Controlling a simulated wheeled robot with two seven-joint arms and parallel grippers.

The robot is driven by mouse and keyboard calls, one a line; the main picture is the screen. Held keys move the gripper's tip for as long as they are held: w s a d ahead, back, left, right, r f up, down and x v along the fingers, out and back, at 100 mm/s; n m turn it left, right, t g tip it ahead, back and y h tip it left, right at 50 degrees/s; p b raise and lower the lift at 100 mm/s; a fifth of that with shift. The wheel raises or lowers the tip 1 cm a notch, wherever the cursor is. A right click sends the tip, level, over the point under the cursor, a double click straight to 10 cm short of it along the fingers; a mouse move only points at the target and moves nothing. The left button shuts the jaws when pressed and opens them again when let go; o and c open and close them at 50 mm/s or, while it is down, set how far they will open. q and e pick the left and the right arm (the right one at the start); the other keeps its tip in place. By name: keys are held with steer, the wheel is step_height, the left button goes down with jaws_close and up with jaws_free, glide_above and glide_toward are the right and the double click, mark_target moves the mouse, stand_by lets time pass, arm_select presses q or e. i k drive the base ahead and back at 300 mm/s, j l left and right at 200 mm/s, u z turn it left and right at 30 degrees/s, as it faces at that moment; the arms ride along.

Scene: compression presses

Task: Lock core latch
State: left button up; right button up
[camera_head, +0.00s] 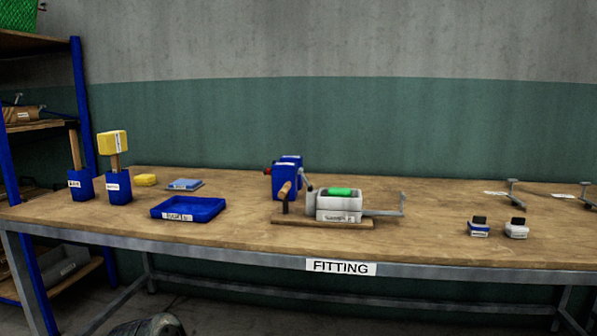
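A white and grey fixture (340,207) with a bright green piece (340,192) on top sits on a wooden board (290,221) at the middle of the workbench. A grey metal rod with an upright end (402,204) sticks out from its right side. A blue device (287,180) with a wooden handle (285,190) stands behind and left of it. I cannot tell which part is the core latch or whether it is locked. Neither of my grippers shows in the head view.
The workbench (450,225) carries a blue tray (187,208), blue holders with upright tools (118,188), a yellow item (144,180) and two small labelled blocks (516,229) at right. A blue-framed shelf (82,100) stands at left. Bench space right of the fixture is mostly clear.

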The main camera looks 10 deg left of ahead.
mark_target(310, 188)
steer(key=i+j, duration=0.1)
steer(key=i, duration=0.8)
steer(key=j+u, duration=0.05)
steer(key=j, duration=0.05)
